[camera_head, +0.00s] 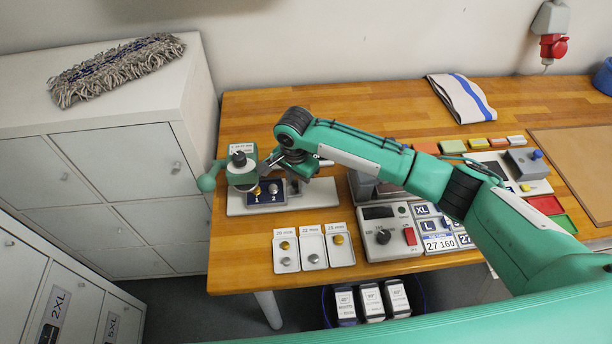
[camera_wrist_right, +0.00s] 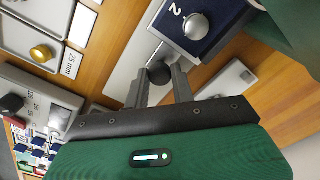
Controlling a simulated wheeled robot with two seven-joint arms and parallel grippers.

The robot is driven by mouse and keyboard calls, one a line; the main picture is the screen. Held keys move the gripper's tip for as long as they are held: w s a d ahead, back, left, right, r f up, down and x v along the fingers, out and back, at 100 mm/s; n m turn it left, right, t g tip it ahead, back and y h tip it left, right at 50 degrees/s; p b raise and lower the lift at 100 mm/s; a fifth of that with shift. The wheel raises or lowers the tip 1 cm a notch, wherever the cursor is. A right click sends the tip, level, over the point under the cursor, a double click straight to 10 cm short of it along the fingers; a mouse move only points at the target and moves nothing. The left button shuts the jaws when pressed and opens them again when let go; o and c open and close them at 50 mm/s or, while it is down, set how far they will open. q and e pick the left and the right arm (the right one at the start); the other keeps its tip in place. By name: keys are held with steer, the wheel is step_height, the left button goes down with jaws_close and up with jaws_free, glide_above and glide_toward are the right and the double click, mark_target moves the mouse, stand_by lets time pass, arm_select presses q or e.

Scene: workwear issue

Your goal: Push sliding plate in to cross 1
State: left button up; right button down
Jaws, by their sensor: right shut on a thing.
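The sliding plate (camera_head: 266,204) is dark blue, with spots marked 1 and 2. It lies on the white base of the green press (camera_head: 242,176), partly under the press head. In the right wrist view the plate (camera_wrist_right: 207,45) shows its 2 beside a silver round part (camera_wrist_right: 195,26). A rod joins the plate to a black ball knob (camera_wrist_right: 160,72). My right gripper (camera_head: 294,180) is at the plate's right side; in the wrist view its fingers (camera_wrist_right: 160,88) are shut on the knob. The exact place of spot 1 under the press is hard to tell. My left gripper is not in view.
Three small trays (camera_head: 313,250) with fasteners lie in front of the press. A grey control box (camera_head: 390,232) with a red switch stands to their right. My right arm crosses above the table (camera_head: 300,100). A folded striped cloth (camera_head: 460,98) lies at the back.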

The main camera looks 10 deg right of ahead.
steer(key=c, duration=1.2)
jaws_free()
steer(key=shift+o, duration=0.2)
steer(key=shift+r, duration=0.1)
step_height(320, 180, up, 14)
steer(key=b, duration=0.3)
steer(key=shift+f, duration=0.2)
